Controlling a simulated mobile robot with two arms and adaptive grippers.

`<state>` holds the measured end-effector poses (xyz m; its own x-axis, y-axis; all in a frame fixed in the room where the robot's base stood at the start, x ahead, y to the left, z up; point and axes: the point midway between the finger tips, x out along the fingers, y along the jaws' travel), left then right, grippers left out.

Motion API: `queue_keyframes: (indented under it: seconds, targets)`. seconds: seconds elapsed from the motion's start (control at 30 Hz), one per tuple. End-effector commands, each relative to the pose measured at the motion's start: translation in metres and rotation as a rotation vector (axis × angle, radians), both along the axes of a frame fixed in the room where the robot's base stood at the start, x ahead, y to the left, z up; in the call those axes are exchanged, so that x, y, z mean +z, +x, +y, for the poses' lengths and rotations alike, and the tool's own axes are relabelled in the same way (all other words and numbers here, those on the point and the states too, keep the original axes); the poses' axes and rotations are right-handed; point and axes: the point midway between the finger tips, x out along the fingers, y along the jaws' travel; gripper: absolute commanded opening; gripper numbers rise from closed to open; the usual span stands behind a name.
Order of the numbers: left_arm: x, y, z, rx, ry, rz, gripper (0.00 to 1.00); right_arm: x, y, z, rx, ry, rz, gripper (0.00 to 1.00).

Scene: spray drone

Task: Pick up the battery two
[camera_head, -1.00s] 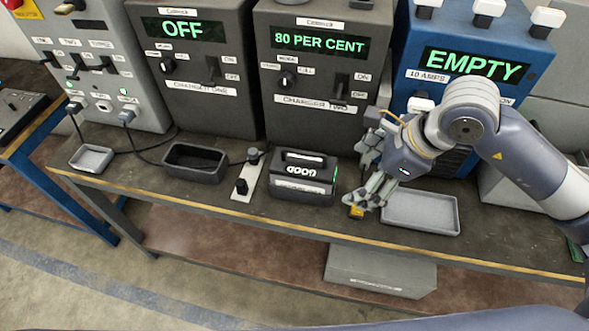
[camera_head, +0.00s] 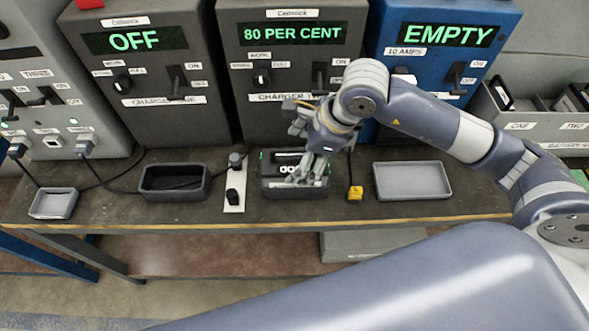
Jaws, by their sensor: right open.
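A dark battery (camera_head: 278,188) with a lit label, partly readable, stands on the workbench in front of the charger showing "80 PER CENT" (camera_head: 293,60). I take it for battery two. My right gripper (camera_head: 301,152) is open, its fingers spread over the top and right part of the battery and hiding some of it. I cannot tell whether the fingers touch it. My left gripper is not in view.
An empty black tray (camera_head: 175,195) and a switch plate (camera_head: 235,190) lie left of the battery. A yellow connector (camera_head: 355,193) and a grey tray (camera_head: 412,193) lie right of it. A blue charger (camera_head: 400,20) reads "EMPTY". The bench's front edge is clear.

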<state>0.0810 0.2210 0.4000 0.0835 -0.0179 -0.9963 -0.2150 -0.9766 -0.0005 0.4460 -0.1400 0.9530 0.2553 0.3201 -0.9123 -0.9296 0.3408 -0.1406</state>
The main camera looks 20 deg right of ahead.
Motion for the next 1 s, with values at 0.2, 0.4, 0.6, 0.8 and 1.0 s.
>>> queue_keyframes:
  seconds: [0.2,0.4,0.6,0.8,1.0]
  targets:
    - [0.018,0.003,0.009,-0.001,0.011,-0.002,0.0,-0.019,0.011,0.014,0.0,0.003,0.006,0.86]
    - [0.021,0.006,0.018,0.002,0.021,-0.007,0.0,-0.042,0.017,0.021,0.0,0.001,0.003,0.86]
    - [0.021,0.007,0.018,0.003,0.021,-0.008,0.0,-0.045,0.018,0.021,0.0,0.001,0.0,0.86]
    - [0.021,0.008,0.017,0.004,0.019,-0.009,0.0,-0.044,0.018,0.021,0.0,0.001,0.0,0.52]
    - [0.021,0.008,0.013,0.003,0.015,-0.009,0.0,-0.044,0.018,0.021,0.0,0.0,0.001,0.07]
